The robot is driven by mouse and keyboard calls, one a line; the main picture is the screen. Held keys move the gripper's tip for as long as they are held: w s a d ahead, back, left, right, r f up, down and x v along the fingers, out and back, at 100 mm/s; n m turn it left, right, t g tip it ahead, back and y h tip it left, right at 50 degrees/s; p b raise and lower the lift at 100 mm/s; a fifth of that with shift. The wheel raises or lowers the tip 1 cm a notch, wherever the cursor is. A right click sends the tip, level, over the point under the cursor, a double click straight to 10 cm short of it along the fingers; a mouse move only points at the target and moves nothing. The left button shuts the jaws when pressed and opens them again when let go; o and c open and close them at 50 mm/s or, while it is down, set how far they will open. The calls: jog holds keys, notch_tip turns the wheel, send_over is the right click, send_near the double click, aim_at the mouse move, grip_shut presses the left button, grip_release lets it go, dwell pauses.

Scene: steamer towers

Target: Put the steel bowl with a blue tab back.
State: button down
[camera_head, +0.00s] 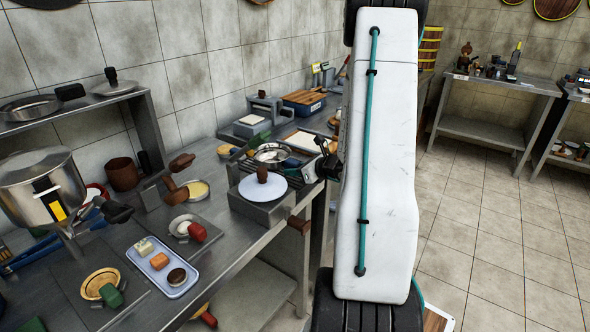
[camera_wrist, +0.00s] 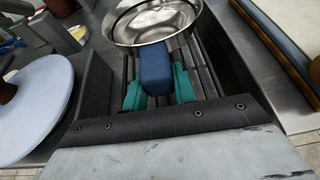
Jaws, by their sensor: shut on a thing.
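The steel bowl with a blue tab (camera_wrist: 155,18) is shiny and round, at the top of the wrist view. Its blue tab (camera_wrist: 155,68) points toward me, between the teal fingers of my gripper (camera_wrist: 158,88), which is shut on it. In the head view the bowl (camera_head: 272,153) shows over the counter, behind a pale round lid with a brown knob (camera_head: 255,190).
The lid sits on a grey box (camera_head: 262,211) close to the bowl's left. A white-topped board with a brown edge (camera_wrist: 285,25) lies to the right in the wrist view. A blue tray of food pieces (camera_head: 162,280) and a large steel pot (camera_head: 40,195) stand nearer on the counter.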

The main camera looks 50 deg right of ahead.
jog(key=shift+f, duration=0.5)
dwell(0.3)
jog(key=c, duration=1.1)
grip_release()
jog(key=shift+o, duration=0.2)
jog(key=v, duration=0.7)
jog(key=shift+s, duration=0.4)
jog(key=shift+r, duration=0.15)
jog(key=shift+v, duration=2.25)
